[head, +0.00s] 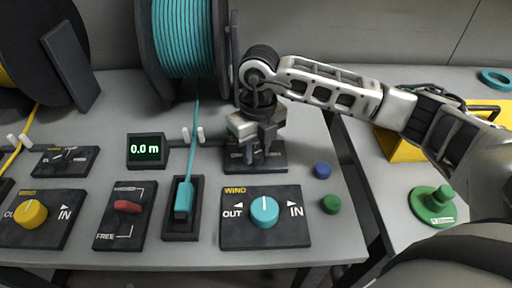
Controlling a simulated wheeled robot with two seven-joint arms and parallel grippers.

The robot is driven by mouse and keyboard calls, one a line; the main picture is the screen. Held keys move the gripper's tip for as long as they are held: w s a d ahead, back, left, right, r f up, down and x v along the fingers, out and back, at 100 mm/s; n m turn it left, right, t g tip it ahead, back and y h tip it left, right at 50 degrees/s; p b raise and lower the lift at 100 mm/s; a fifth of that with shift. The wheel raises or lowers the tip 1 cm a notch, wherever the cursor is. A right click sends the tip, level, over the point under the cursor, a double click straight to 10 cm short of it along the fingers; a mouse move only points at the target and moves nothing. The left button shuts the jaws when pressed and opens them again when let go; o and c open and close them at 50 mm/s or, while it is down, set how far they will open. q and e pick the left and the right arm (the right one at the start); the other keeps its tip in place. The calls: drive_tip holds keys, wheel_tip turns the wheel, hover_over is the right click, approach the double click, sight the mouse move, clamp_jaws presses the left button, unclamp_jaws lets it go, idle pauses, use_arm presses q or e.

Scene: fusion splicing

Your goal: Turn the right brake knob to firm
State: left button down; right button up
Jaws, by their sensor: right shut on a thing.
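The right brake panel (277,161) is a small dark plate at the back of the bench, behind the teal wind knob. My right gripper (257,148) points down over this panel, shut on the right brake knob. The fingers and gripper body hide the knob and most of the panel's lettering, so I cannot read its setting. My left gripper is not in view.
The teal wind knob (264,211) stands in front of the panel. A teal cable runs from the large teal spool (184,38) to a slot.

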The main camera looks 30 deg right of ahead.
sight(258, 151)
drive_tip(key=shift+r, duration=0.1)
drive_tip(key=o, duration=1)
drive_tip(key=r, duration=1.6)
drive_tip(key=shift+d+p, duration=0.3)
